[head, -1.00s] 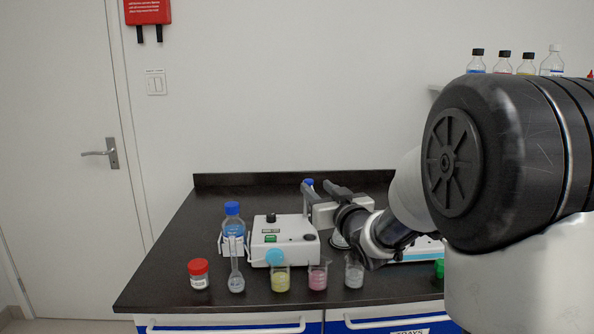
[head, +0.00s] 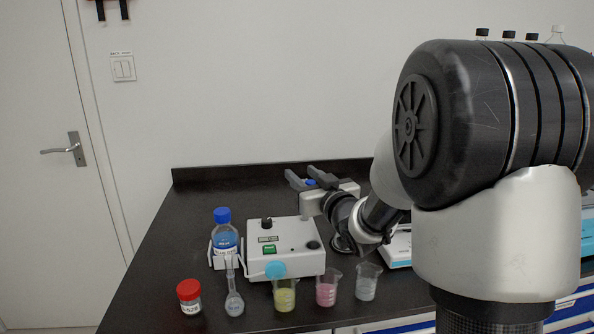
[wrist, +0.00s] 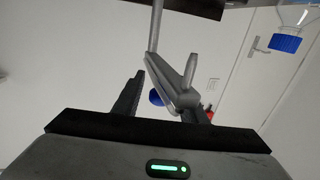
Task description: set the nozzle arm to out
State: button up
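The nozzle arm (wrist: 172,82) is a grey metal tube with a short upright stub and a thin rod, seen close up in the wrist view. In the head view I cannot make it out clearly near my gripper (head: 310,178). My gripper also shows in the wrist view (wrist: 163,100), with its two dark fingers apart on either side of the nozzle arm. I cannot tell whether a finger touches it. The white bench device (head: 285,240), with a black knob and a green switch, stands below and in front of my gripper.
A blue-capped bottle (head: 224,235), a flask (head: 234,303), a red-capped jar (head: 189,298) and beakers with yellow (head: 285,295), pink (head: 327,290) and clear (head: 367,284) contents stand around the device. My arm covers the right side. The bench's back left is clear.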

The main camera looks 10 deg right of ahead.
jog(key=shift+w, duration=0.1)
grip_shut()
